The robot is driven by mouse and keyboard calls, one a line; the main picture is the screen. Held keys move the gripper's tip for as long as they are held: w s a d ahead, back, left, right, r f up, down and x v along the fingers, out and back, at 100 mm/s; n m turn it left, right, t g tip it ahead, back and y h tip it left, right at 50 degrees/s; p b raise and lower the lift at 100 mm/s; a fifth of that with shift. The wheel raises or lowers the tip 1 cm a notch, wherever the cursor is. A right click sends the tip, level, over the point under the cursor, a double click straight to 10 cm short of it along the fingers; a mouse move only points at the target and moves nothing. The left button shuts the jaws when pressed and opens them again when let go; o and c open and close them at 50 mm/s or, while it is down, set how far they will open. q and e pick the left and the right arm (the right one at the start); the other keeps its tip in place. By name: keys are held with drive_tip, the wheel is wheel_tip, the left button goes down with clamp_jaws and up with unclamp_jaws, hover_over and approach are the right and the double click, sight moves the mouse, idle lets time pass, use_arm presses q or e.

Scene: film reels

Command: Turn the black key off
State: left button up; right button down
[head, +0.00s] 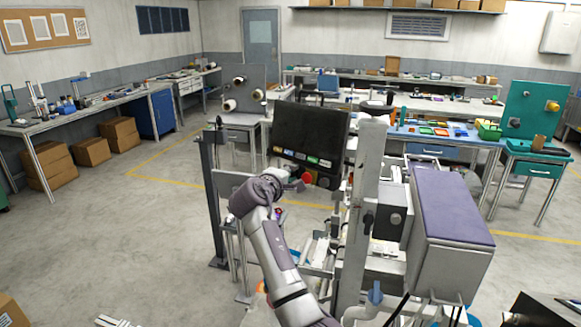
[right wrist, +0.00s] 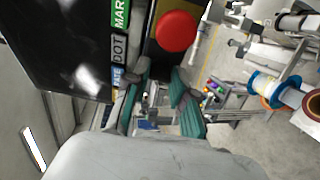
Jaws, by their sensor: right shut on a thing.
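The black control panel (head: 312,128) stands upright in the head view, with a row of coloured labels along its lower part. A round red button (head: 307,177) sits below the labels and shows large in the right wrist view (right wrist: 176,31). My right gripper (head: 294,184) is at the panel's lower edge, close to the red button. In the right wrist view its teal fingers (right wrist: 162,76) reach toward the panel just below the button. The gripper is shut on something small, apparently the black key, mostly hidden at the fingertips. My left gripper is out of view.
A grey upright column (head: 361,200) and a purple-topped cabinet (head: 455,208) stand right of the panel. Workbenches line the back, with a teal stand (head: 535,110) at right. Reels (right wrist: 268,87) show in the right wrist view.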

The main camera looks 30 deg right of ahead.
drive_tip(key=shift+r, duration=0.1)
idle(0.5)
drive_tip(key=c, duration=1.2)
unclamp_jaws()
drive_tip(key=shift+c, duration=0.2)
drive_tip(key=shift+a, duration=0.1)
drive_tip(key=v, duration=1.2)
drive_tip(key=shift+w, duration=0.1)
